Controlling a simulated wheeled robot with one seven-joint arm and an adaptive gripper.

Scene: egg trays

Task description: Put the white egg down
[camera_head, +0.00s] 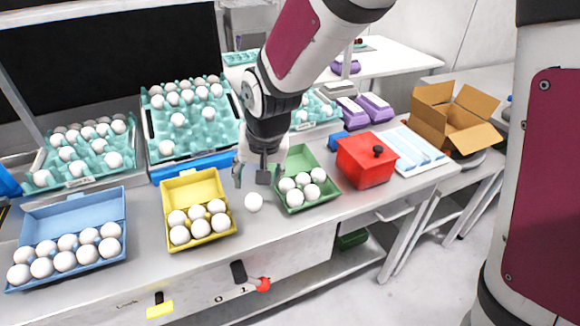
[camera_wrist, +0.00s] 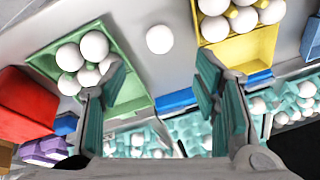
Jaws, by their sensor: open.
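A single white egg (camera_head: 253,202) lies on the bare metal table between the yellow egg carton (camera_head: 190,187) and the green egg carton (camera_head: 322,203). The egg also shows near the top of the wrist view (camera_wrist: 159,39). My gripper (camera_head: 259,178) hangs above the table just behind the egg. In the wrist view my gripper (camera_wrist: 160,85) has its fingers spread wide, with nothing between them, and the egg lies apart from them. Both cartons have open lids and hold several white eggs.
A blue carton (camera_head: 75,212) full of eggs sits at the left. Teal egg trays (camera_head: 165,148) stand behind. A red box (camera_head: 365,165), a blue-and-white tray (camera_head: 440,160) and a cardboard box (camera_head: 440,110) are at the right. Bare table lies around the egg.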

